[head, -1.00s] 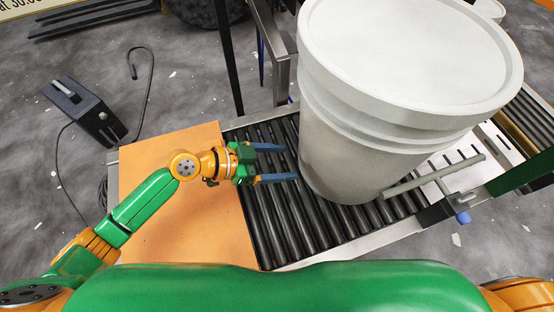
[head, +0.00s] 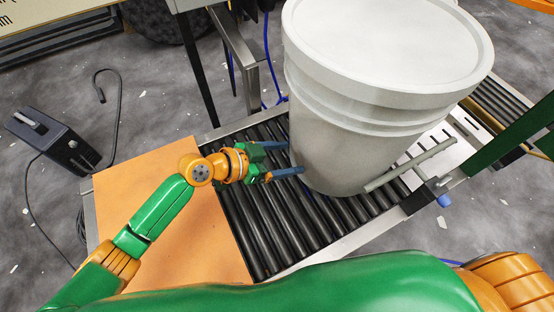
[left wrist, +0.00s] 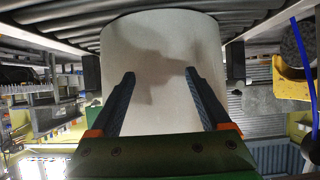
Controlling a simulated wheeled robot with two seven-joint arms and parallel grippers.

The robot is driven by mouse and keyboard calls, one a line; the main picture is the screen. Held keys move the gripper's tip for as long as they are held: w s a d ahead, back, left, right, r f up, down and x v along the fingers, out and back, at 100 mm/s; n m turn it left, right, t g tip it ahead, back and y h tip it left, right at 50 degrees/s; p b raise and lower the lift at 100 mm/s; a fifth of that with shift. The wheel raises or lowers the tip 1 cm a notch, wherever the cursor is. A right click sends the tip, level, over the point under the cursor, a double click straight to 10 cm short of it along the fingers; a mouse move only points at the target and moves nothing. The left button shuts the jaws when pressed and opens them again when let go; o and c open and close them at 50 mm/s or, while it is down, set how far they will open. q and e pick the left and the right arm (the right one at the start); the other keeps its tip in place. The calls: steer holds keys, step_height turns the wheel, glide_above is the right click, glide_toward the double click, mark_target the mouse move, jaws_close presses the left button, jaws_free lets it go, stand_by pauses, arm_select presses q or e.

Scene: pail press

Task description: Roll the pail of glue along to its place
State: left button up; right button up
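The pail of glue (head: 340,130) is a large white lidded bucket standing upright on the black roller conveyor (head: 262,215) in the head view. My left gripper (head: 292,158) is at the pail's left side, low down, with its two blue fingers apart and pointing at the wall. In the left wrist view the pail's wall (left wrist: 160,60) fills the middle, and the open fingers (left wrist: 160,95) lie in front of it with nothing between them. Whether the fingertips touch the wall is hard to tell. My right gripper is out of view.
A metal bar (head: 410,166) on a bracket with a blue knob lies across the conveyor just right of the pail. An orange-brown board (head: 165,235) lies left of the rollers. A slotted metal plate (head: 455,135) and more rollers (head: 510,115) continue beyond. A dark post stands behind.

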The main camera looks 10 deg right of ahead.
mark_target(297, 152)
arm_select(q)
steer(key=shift+w+d, duration=0.2)
steer(key=shift+d, duration=0.5)
steer(key=shift+w+d+b, duration=0.2)
steer(key=shift+d+b, duration=0.05)
steer(key=shift+d, duration=0.35)
steer(key=shift+w+d+b, duration=0.2)
steer(key=shift+d+b, duration=0.05)
steer(key=shift+d, duration=0.3)
steer(key=shift+w+d+b, duration=0.3)
steer(key=shift+d+b, duration=0.15)
steer(key=shift+d, duration=0.45)
steer(key=shift+w+d+b, duration=0.25)
steer(key=shift+d+b, duration=0.25)
steer(key=shift+d, duration=0.35)
steer(key=shift+w+d+b, duration=0.3)
steer(key=shift+d+b, duration=0.15)
steer(key=shift+d, duration=0.45)
